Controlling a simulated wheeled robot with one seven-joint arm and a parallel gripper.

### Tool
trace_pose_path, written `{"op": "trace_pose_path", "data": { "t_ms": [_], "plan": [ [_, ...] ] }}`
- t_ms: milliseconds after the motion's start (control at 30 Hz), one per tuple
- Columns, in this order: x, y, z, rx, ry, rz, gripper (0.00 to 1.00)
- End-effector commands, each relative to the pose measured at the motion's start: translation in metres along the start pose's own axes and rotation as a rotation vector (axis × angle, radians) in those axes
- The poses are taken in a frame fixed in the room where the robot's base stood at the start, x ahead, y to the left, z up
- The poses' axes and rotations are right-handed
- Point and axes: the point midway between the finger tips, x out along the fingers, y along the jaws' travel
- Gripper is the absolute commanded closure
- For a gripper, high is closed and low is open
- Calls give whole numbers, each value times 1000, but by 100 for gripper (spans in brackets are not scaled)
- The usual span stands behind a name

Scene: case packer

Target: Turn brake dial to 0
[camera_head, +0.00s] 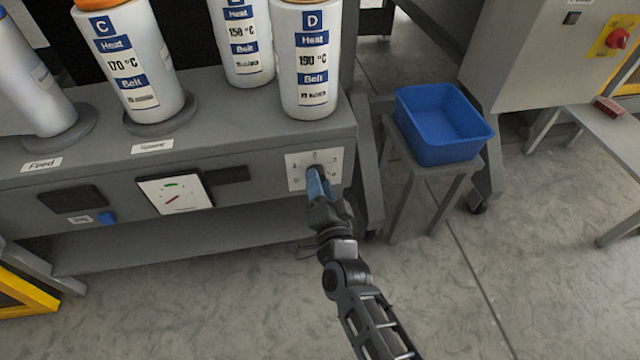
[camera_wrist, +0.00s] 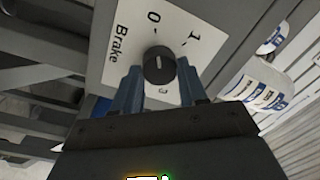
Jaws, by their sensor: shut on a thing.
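The brake dial is a round black knob (camera_wrist: 159,66) on a white plate (camera_head: 301,168) on the front of the grey bench. In the wrist view the plate reads "Brake", with a 0 at the top, a 1 to the upper right and another numeral partly hidden below the knob. In the head view my gripper hides the knob.
Bottles labelled C (camera_head: 136,62) and D (camera_head: 305,60) stand on the bench top above. A gauge panel (camera_head: 174,194) is left of the dial plate. A blue bin (camera_head: 440,120) sits on a stand to the right. The floor in front is clear.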

Motion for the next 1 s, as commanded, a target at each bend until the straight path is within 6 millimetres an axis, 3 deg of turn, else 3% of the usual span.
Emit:
{"op": "trace_pose_path", "data": {
  "t_ms": [233,267,500,767,1000],
  "plan": [
    [0,0,2,-2,-4,1,88],
    [0,0,2,-2,-4,1,55],
    [0,0,1,0,-2,0,33],
    [-2,0,0,0,-1,1,33],
    [-32,0,0,1,-2,3,33]
  ]
}}
